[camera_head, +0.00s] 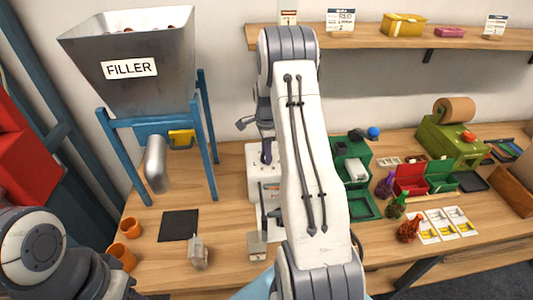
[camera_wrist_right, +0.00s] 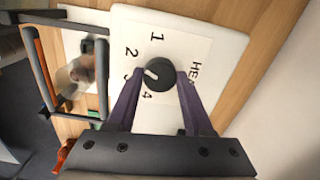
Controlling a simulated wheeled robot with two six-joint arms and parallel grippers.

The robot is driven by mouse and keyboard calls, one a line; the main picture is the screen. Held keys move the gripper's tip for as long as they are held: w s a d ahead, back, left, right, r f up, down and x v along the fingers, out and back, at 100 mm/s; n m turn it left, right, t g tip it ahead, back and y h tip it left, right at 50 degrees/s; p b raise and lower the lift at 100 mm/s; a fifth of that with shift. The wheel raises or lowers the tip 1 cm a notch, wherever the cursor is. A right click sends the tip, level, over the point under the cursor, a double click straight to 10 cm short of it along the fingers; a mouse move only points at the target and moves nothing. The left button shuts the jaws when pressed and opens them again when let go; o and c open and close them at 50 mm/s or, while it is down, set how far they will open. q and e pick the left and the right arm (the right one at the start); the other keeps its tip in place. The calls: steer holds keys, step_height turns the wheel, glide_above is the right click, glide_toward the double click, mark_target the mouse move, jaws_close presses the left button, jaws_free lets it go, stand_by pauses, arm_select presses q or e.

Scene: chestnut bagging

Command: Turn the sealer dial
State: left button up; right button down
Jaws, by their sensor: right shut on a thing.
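The sealer (camera_head: 254,160) is a white box on the table, largely hidden behind my right arm in the head view. In the right wrist view its white panel (camera_wrist_right: 214,48) carries the numbers 1 to 4 and part of a word starting "HEA". The black dial (camera_wrist_right: 161,74) sits on that panel, its white mark pointing left, roughly toward the 3. My right gripper (camera_wrist_right: 159,80) has its purple fingers on either side of the dial, shut on it. The left finger partly covers the 3. My left arm shows at the lower left of the head view, its gripper out of sight.
The filler hopper (camera_head: 130,60) on its blue stand is at left. Orange cups (camera_head: 131,227), a dark mat (camera_head: 178,225) and a small clear bag (camera_head: 198,252) lie before it. Green machines, trays and colored bags crowd the right. A shelf (camera_head: 390,38) runs above.

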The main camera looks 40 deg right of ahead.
stand_by(0.4)
steer(key=shift+c, duration=1.5)
jaws_free()
steer(key=shift+r, duration=0.1)
step_height(320, 180, up, 10)
steer(key=b, duration=0.2)
steer(key=shift+r, duration=0.2)
